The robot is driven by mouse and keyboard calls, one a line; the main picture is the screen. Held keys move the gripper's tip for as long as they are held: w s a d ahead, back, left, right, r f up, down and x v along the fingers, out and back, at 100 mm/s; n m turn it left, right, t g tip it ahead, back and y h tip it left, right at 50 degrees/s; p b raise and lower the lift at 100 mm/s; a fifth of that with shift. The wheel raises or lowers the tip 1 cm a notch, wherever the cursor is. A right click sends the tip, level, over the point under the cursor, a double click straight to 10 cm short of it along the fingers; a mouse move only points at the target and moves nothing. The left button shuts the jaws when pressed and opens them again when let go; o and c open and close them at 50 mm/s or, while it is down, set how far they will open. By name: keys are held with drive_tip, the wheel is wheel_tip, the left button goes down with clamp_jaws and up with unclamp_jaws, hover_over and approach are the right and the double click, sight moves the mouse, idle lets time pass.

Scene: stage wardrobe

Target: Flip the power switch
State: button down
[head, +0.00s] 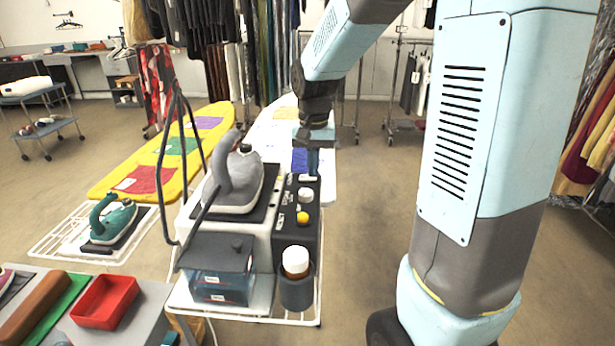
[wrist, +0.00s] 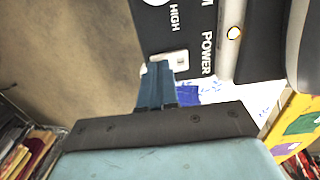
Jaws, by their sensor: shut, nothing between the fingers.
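The steam station's dark control panel (head: 296,240) stands right of its iron, with white and yellow knobs. The power switch (head: 308,178) is a small pale rocker at the panel's far end. In the wrist view the power switch (wrist: 172,58) sits beside the printed word POWER. My gripper (head: 313,170) points down at the far end of the panel, right by the switch. Its fingers are shut and empty. In the wrist view the fingertips of my gripper (wrist: 160,68) overlap the switch's edge. I cannot tell whether they touch it or which way the rocker is set.
A grey iron (head: 238,180) rests on the station, with a bent dark stand rising at its left. A white-capped bottle (head: 295,262) stands in a holder at the front. A yellow ironing board (head: 120,182) and a white one (head: 265,130) lie behind.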

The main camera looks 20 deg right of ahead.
drive_tip(key=shift+f, duration=0.2)
drive_tip(key=shift+r, duration=3.55)
